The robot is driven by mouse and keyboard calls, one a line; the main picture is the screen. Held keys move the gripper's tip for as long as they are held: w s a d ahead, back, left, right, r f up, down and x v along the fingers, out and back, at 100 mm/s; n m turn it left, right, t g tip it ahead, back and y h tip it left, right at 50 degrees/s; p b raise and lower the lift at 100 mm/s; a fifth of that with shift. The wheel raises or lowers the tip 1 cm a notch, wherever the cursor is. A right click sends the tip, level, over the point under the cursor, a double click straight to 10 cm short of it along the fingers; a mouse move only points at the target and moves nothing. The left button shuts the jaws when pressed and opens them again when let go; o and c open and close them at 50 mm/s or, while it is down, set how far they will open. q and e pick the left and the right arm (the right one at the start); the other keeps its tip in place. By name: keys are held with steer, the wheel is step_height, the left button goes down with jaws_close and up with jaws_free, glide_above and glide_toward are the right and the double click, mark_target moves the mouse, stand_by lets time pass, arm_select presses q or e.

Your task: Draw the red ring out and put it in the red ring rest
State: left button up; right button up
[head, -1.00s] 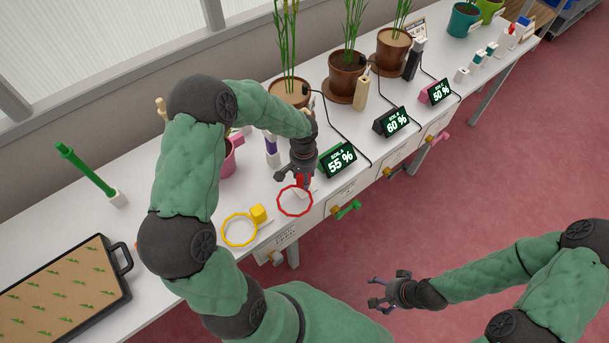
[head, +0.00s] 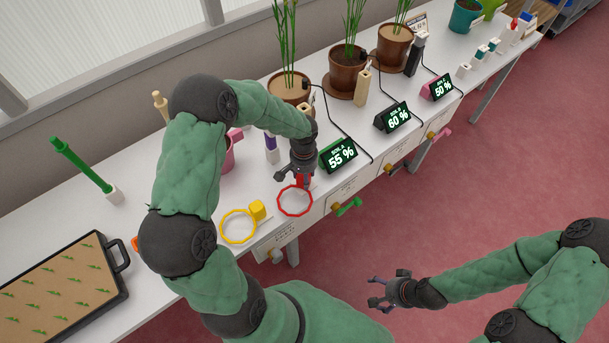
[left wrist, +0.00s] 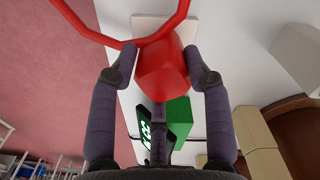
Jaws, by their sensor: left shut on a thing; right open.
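The red ring (head: 294,215) is at the front part of the white bench, right of a yellow ring (head: 238,242). My left gripper (head: 297,178) is over the ring's far side, shut on the red block joined to it. In the left wrist view the red block (left wrist: 163,72) sits between the two fingertips, with the ring (left wrist: 95,35) curving beyond it. A pale plate (left wrist: 150,22) lies behind the ring; I cannot tell whether they touch. I cannot make out which thing is the red ring rest. My right gripper (head: 388,290) is open and empty over the floor.
A green display (head: 339,156) reading 55 % stands close right of my left gripper. Potted plants (head: 348,72) and more displays line the bench. A yellow block (head: 258,210) joins the yellow ring. A black-rimmed tray (head: 122,257) is at left. Coloured handles (head: 348,207) stick out at the front.

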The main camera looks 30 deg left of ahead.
arm_select(q)
steer(key=o, duration=1.3)
steer(key=shift+f, duration=0.1)
steer(key=shift+o, duration=0.2)
step_height(320, 180, up, 12)
steer(key=shift+a, duration=0.1)
